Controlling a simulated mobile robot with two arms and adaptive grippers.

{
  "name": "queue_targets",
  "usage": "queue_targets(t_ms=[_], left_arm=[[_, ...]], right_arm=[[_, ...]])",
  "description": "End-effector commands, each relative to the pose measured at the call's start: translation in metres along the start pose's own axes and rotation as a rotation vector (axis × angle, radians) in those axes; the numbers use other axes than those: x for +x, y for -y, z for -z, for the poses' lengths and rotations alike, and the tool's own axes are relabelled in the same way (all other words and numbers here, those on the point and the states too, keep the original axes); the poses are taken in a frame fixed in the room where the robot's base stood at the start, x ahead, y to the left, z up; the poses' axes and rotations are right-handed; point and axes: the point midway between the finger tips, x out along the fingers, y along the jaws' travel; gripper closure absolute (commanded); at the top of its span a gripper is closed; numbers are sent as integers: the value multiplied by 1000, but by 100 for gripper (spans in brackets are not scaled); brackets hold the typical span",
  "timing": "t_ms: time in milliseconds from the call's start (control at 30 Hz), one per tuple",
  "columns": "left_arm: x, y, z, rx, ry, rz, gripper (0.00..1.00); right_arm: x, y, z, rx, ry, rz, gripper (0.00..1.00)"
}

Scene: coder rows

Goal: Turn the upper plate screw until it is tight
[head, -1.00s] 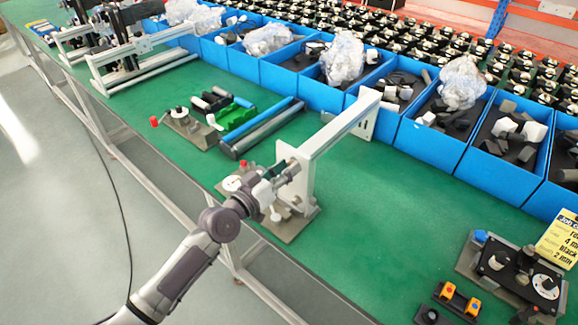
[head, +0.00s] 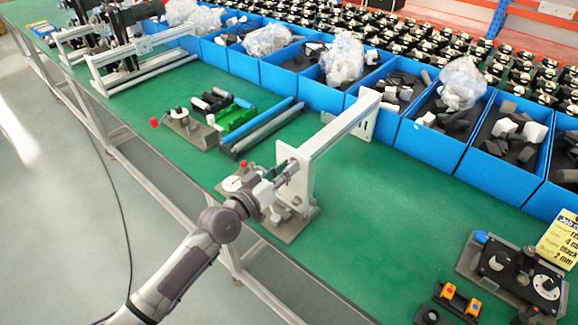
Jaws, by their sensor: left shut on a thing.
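A white upright plate (head: 303,180) stands on a grey base (head: 290,226) at the front edge of the green bench. A white bar runs from its top back to a smaller white plate (head: 366,116). My left gripper (head: 280,178) is at the front face of the upright plate, near its upper part. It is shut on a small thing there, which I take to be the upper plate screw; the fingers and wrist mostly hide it. Small pale fittings show low on the plate's front. My right gripper is not in view.
Blue bins (head: 429,148) with grey and white parts line the back of the green bench (head: 390,220). A small fixture with a red knob (head: 154,122) stands to the left. A dark dial unit (head: 517,270) and a yellow card (head: 560,238) are at right.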

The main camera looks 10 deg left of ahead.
Motion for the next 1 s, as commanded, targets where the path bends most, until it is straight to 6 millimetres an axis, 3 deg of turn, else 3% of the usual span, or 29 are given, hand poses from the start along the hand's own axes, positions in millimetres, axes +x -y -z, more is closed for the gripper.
queue_targets(t_ms=[133,433,533,767,800,867,1000], left_arm=[[0,0,-1,104,1,-1,100],[1,0,0,758,1,-2,100],[1,0,0,843,1,-1,100],[1,0,0,854,1,0,100],[1,0,0,853,1,0,72],[1,0,0,852,1,0,62],[1,0,0,851,1,0,60]], right_arm=[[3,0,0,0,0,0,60],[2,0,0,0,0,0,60],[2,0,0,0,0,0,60],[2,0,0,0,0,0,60],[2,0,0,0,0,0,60],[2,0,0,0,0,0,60],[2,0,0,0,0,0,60]])
